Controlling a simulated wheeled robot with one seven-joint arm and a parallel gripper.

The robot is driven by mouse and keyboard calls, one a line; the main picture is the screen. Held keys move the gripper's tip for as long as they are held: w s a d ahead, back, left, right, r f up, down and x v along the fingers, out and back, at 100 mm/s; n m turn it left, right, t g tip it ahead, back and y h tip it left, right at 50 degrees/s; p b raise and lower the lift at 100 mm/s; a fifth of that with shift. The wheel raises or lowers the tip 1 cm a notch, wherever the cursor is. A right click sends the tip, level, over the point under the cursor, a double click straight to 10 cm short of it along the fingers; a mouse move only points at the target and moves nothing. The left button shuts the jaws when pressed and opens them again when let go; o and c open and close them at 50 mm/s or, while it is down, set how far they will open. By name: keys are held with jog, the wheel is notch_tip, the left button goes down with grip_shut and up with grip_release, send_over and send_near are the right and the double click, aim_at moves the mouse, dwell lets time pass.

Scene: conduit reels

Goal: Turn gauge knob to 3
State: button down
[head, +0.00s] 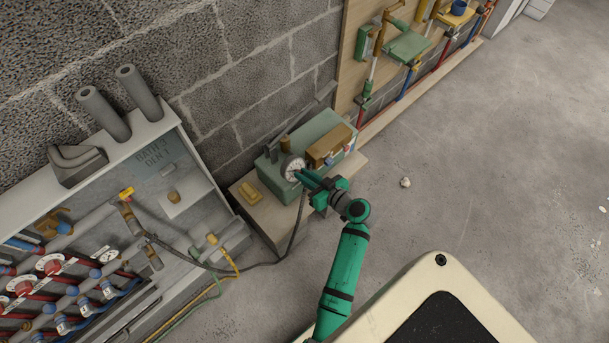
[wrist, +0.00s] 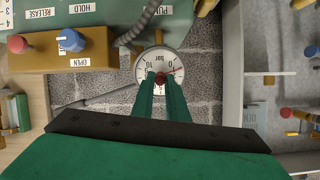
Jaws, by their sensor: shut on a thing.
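The round white gauge (head: 292,167) is mounted on the front of the green machine box (head: 318,131) by the wall. In the wrist view the gauge dial (wrist: 142,66) appears upside down, with "bar", a 0 and a 10 legible. My gripper (wrist: 161,80) is shut on the small dark red gauge knob (wrist: 162,78) at the middle of the dial. The fingers hide the lower part of the dial. A bit of red shows on the dial near the 0, but I cannot read a setting exactly. In the head view my gripper (head: 301,177) reaches the gauge from the right.
A tan block (head: 328,146) with red (wrist: 18,43) and blue knobs (wrist: 70,40) sits beside the gauge, near RELEASE, HOLD and OPEN labels. A dark hose (head: 296,228) hangs below. A pipe cabinet (head: 160,150) stands left. Floor to the right is mostly clear.

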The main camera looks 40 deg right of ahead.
jog(key=m, duration=1)
jog(key=shift+d+m, duration=0.1)
jog(key=shift+m, duration=0.2)
dwell(0.5)
jog(key=c, duration=1.7)
grip_release()
jog(key=shift+c, duration=0.2)
jog(key=a+v, duration=0.1)
jog(key=v, duration=1)
jog(key=shift+d, duration=0.4)
